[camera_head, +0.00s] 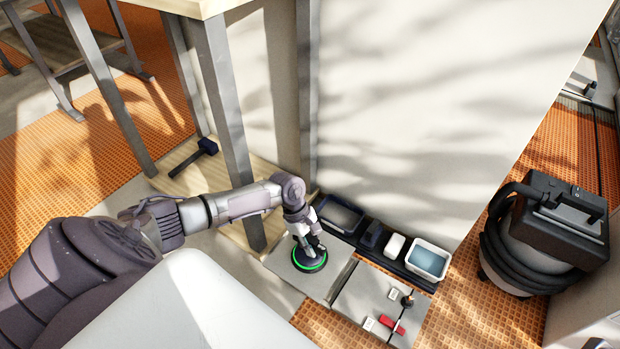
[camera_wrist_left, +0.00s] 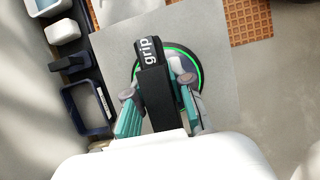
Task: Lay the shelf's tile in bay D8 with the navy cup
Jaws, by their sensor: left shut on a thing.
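The navy cup (camera_head: 309,263) is a dark round suction cup with a lit green ring. Its dark handle, marked "grip" (camera_wrist_left: 150,75), shows in the left wrist view. My left gripper (camera_head: 306,240) is shut on this handle, one finger on each side. The cup sits flat on a square grey tile (camera_head: 320,285), which also shows in the wrist view (camera_wrist_left: 218,70). I cannot tell whether this tile lies on the floor or hangs just above it. No bay label is readable. My right gripper is not in view.
Another grey tile (camera_head: 358,298) lies to the right, with small white tags, a red piece (camera_head: 391,325) and a dark knob. Behind stand a dark tray (camera_head: 340,215) and a white water basin (camera_head: 428,262). A vacuum (camera_head: 530,240) stands right; a mallet (camera_head: 205,147) lies on the low shelf.

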